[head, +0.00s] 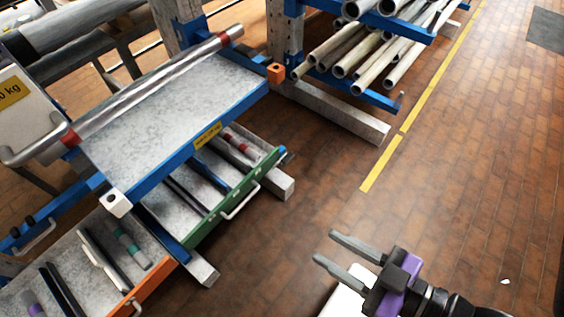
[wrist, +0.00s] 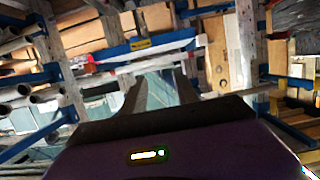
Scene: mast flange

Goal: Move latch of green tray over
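The green tray (head: 222,207) is a low drawer with a green front edge and a pale handle (head: 243,203), below the blue-edged shelf in the head view. A small dark fitting (head: 287,157) sits at its right end. It may be the latch, but it is too small to tell its position. My gripper (head: 327,247) is in the lower right of the head view, apart from the tray and to its right. Its two grey fingers are spread and empty. In the wrist view the fingers (wrist: 160,90) also show apart, with nothing between them.
A blue-edged shelf (head: 190,100) with a metal bar on it lies above the green tray. An orange-fronted tray (head: 152,283) is at lower left. Racks of pipes (head: 345,70) stand at the top. The brick floor (head: 440,190) to the right is mostly clear.

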